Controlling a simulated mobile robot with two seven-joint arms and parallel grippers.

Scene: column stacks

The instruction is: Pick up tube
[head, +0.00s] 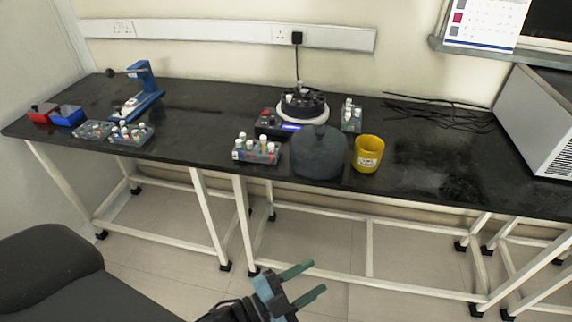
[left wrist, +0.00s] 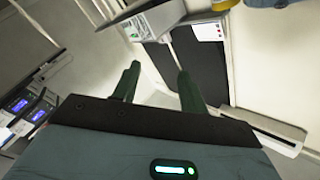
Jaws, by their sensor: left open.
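Small tubes with white, green and yellowish caps stand in a rack (head: 256,151) near the front edge of the black bench in the head view. More capped tubes stand in a rack (head: 131,134) at the left and in another rack (head: 351,118) behind the yellow cup. My left gripper (head: 306,283) is at the bottom of the head view, in front of the bench and apart from all tubes. Its two green fingers are spread and empty. They also show spread in the left wrist view (left wrist: 158,88), with no tube between them. My right gripper is not in view.
A dark rounded lid (head: 318,153) and a yellow cup (head: 368,154) stand near the bench edge. A round device (head: 303,105) is behind them. A blue press (head: 141,88) stands left. A chair (head: 60,275) is at lower left.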

